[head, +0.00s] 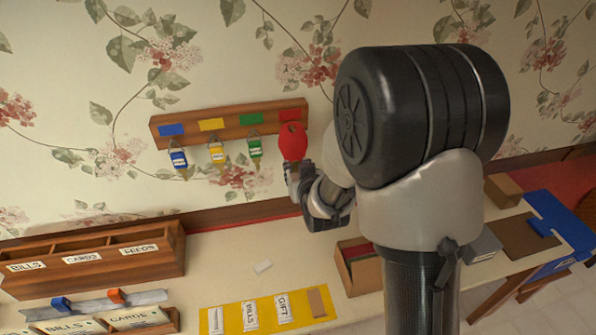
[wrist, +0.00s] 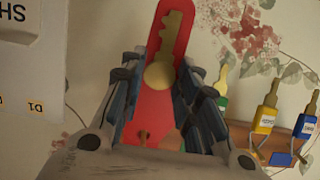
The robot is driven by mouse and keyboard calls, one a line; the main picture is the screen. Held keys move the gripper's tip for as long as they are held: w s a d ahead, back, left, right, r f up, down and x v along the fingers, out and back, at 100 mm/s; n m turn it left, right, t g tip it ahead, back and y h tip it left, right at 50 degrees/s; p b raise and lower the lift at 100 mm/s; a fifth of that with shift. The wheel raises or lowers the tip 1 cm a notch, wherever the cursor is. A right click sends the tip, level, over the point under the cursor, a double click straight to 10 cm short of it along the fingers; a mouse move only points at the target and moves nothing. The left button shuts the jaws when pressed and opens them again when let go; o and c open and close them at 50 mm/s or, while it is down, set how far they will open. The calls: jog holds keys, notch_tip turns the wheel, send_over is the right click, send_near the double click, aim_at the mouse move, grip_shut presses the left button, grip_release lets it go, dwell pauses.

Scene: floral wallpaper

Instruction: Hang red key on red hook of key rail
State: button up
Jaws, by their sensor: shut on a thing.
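The red key (head: 292,143) has a large red tag with a small hole near its top and stands in front of the rail's right end in the head view. My gripper (head: 293,170) is shut on its lower part. In the wrist view the red key (wrist: 172,12) lies between the fingers of my gripper (wrist: 160,78), with a brass key shape along the red tag. The wooden key rail (head: 187,120) is on the wall, with the red label (head: 290,114) at its right end. The red hook is hidden behind the tag; I cannot tell whether they touch.
Blue (head: 178,158), yellow (head: 217,154) and green (head: 254,148) keys hang left of the red key, the green one closest. Below are a wooden letter sorter (head: 150,262), a yellow mat (head: 235,318) and a cardboard box (head: 362,278) on the desk (head: 215,260).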

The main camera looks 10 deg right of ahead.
dwell(0.3)
jog(key=o, duration=1.2)
jog(key=s+r+g+b, duration=0.1)
jog(key=s+g, duration=0.2)
jog(key=s, duration=0.9)
jog(key=s+r+g+b, duration=0.2)
jog(key=s, duration=1)
jog(key=s+r+g+b, duration=0.2)
jog(key=s+g, duration=0.1)
jog(key=s, duration=0.9)
jog(key=shift+r+g, duration=0.25)
jog(key=shift+g, duration=0.05)
